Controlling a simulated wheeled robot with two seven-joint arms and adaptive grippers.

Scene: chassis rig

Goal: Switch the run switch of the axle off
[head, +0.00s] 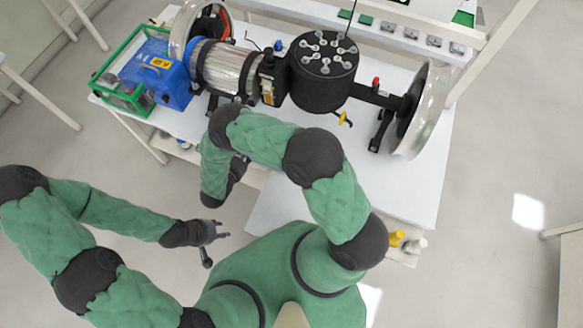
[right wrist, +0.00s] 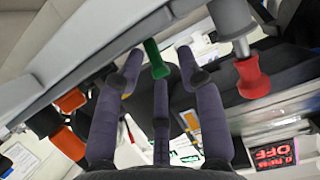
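The axle lies along the white table in the head view, with a silver motor cylinder (head: 225,70), a black drum (head: 323,75) and a clear-rimmed wheel (head: 425,110). In the right wrist view, the three dark fingers of my right gripper (right wrist: 160,70) are spread apart. A small green lever-like part (right wrist: 156,58) shows between their tips; I cannot tell if they touch it or if it is the run switch. A display (right wrist: 271,155) shows red text reading OFF, upside down. My left gripper (head: 218,238) is open and empty, away from the table.
A blue box (head: 160,75) in a green frame (head: 118,95) stands at the table's left end. A red knob (right wrist: 252,78) is right of my right fingers, an orange part (right wrist: 70,100) to their left. Yellow and white bottles (head: 397,238) stand low beside my body.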

